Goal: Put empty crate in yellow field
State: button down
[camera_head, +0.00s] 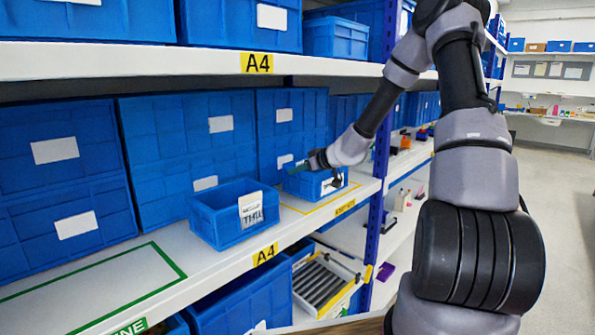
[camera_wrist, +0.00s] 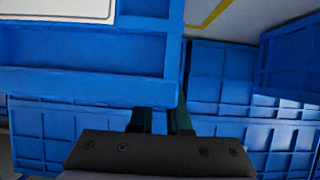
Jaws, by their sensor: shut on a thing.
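A small blue crate (camera_head: 312,187) with a white label stands at the yellow-outlined field (camera_head: 347,189) on the middle shelf. My gripper (camera_head: 298,168) is at its top rim, shut on it. In the wrist view, the dark green fingers (camera_wrist: 160,121) are close together at the rim of the blue crate (camera_wrist: 90,84), whose white label shows at the upper left. The inside of this held crate is hidden from me. I cannot tell whether its base touches the shelf. A second small blue crate (camera_head: 225,219) stands to the left, with an open top and a label.
A green-outlined field (camera_head: 95,285) on the left of the shelf is bare. Large blue boxes (camera_head: 180,150) line the back. The upper shelf (camera_head: 150,62) is overhead, and a blue upright post (camera_head: 374,235) stands right of the yellow field.

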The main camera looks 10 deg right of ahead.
jog(key=c, duration=0.9)
grip_release()
jog(key=shift+f, duration=0.1)
jog(key=shift+r, duration=0.2)
jog(key=v, duration=1.2)
jog(key=s+a+r+n+g+h, duration=0.15)
jog(key=s+a+r+n, duration=0.35)
jog(key=n, duration=1.1)
jog(key=s+a+n+g+y, duration=0.1)
jog(key=s+a+n+g, duration=0.35)
jog(key=n, duration=1.15)
jog(key=s+d+r+n+t+h, duration=0.25)
jog(key=s+r+n, duration=0.35)
jog(key=s+n, duration=0.65)
jog(key=s+d+r+n, duration=0.2)
jog(key=n, duration=0.3)
jog(key=s+d+r+n+h, duration=0.1)
jog(key=s+d+n, duration=0.1)
jog(key=n, duration=0.4)
jog(key=s+d+r+n+h, duration=0.1)
jog(key=s+d+r+n, duration=0.1)
jog(key=n, duration=0.3)
jog(key=shift+s+d+r+t, duration=0.25)
jog(key=shift+d+r, duration=0.05)
